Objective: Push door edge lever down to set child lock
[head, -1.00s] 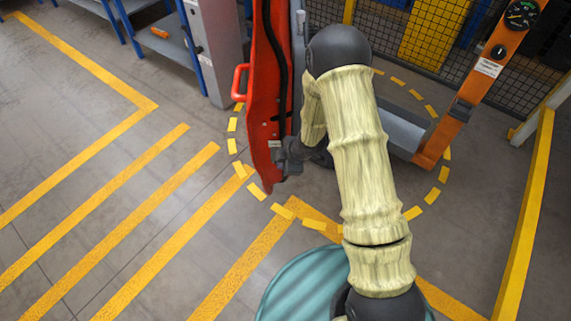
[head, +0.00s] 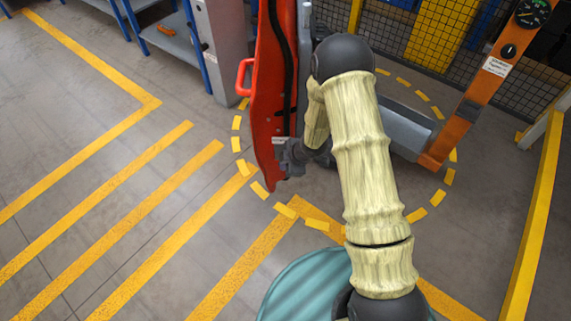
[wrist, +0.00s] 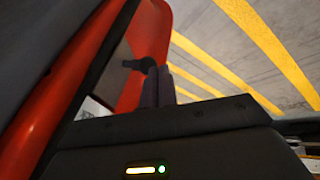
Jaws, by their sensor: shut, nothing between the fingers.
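The red door (head: 266,110) stands upright and edge-on in the head view, left of my arm. In the wrist view its red panel (wrist: 152,40) shows at upper middle, with a red edge strip running down the left. A small black piece (wrist: 131,64), which looks like the door edge lever, sticks out to the left at my fingertips. My gripper (head: 279,147) is at the door's lower edge in the head view. Its shut fingers (wrist: 156,72) reach up to the black piece in the wrist view; whether they touch it I cannot tell. The lever is not discernible in the head view.
An orange post (head: 468,110) with a gauge stands to the right, beside a grey plate (head: 405,130). A grey cabinet (head: 217,45) and a blue-framed shelf (head: 172,40) stand behind left. The striped floor at left is clear.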

